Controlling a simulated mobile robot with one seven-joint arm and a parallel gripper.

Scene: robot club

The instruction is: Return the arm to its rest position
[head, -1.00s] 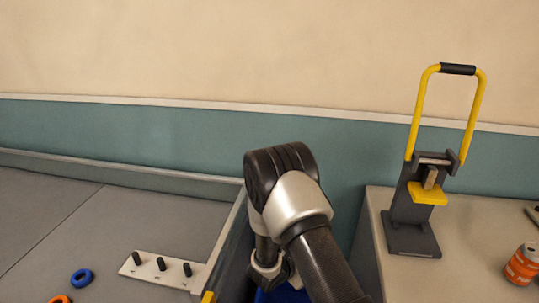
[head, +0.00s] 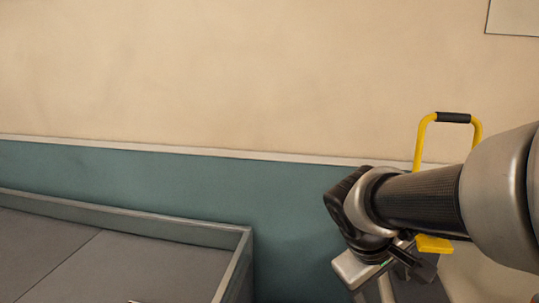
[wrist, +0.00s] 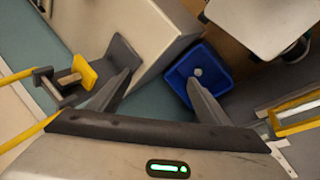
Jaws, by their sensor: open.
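My gripper (wrist: 158,80) is open, its two dark fingers spread apart with nothing between them in the wrist view. In the head view my arm reaches in from the right edge, bent at the wrist, with the silver gripper body low at right of centre. It partly covers the yellow-handled stand (head: 452,118), whose handle rises behind it. In the wrist view the stand (wrist: 78,78) is to the left of the left finger; I cannot tell whether they touch.
A blue bin (wrist: 180,72) with a small pale object inside lies beyond the right finger, partly hidden by it. A pale table (wrist: 130,28) is beyond the left finger. The walled grey field (head: 50,250) is at left, before the wall.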

